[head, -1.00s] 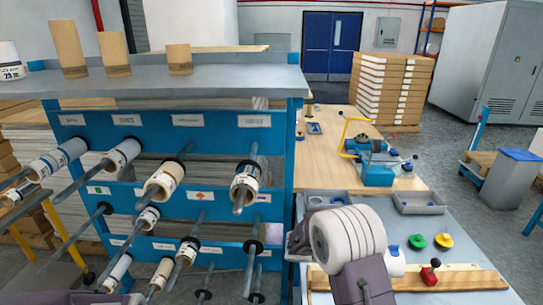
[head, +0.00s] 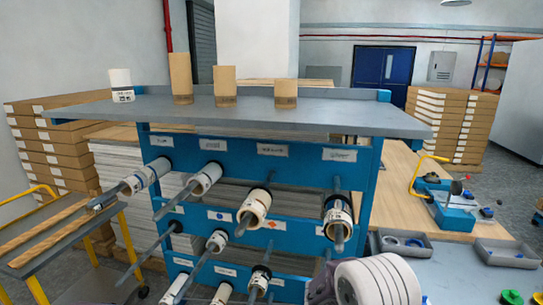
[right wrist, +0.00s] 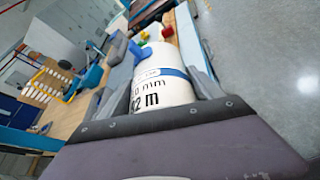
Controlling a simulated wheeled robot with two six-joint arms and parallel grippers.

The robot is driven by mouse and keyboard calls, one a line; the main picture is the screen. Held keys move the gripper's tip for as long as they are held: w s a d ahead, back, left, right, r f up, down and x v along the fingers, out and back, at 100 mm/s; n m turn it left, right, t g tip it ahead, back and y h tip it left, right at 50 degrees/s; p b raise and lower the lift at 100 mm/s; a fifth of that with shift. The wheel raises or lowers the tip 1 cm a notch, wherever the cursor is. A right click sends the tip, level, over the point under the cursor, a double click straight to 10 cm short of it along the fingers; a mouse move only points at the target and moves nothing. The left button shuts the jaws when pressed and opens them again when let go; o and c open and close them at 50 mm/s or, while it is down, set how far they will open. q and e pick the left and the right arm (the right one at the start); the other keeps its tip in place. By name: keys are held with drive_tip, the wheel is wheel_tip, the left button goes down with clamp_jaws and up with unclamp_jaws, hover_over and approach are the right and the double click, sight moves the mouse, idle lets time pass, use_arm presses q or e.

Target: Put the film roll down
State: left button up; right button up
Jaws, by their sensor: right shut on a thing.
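In the right wrist view a white film roll (right wrist: 160,92) with a blue band and black print lies between the two grey fingers of my right gripper (right wrist: 156,62). The gripper is shut on it, with a finger along each side. In the head view the right arm is at the bottom edge, and the held roll is mostly cut off or hidden there. My left gripper is not in view.
A blue rack (head: 225,150) holds several rolls on rods. Its grey top shelf (head: 240,112) carries a white roll (head: 121,85) and brown cores (head: 181,78), with bare room between. A grey bench (head: 455,270) with trays is right. A yellow-handled cart (head: 50,235) stands left.

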drive_tip(key=s+a+f+n+t+y+p, duration=0.1)
drive_tip(key=s+a+f+n+t, duration=0.1)
drive_tip(key=a, duration=0.5)
drive_tip(key=s+a+f+n+t+y+p, duration=0.1)
drive_tip(key=s+a+f+n+t+y, duration=0.1)
drive_tip(key=a+f+n+t, duration=0.3)
drive_tip(key=shift+a+f+t+p, duration=0.4)
drive_tip(key=shift+a+f, duration=0.45)
drive_tip(key=shift+a, duration=0.45)
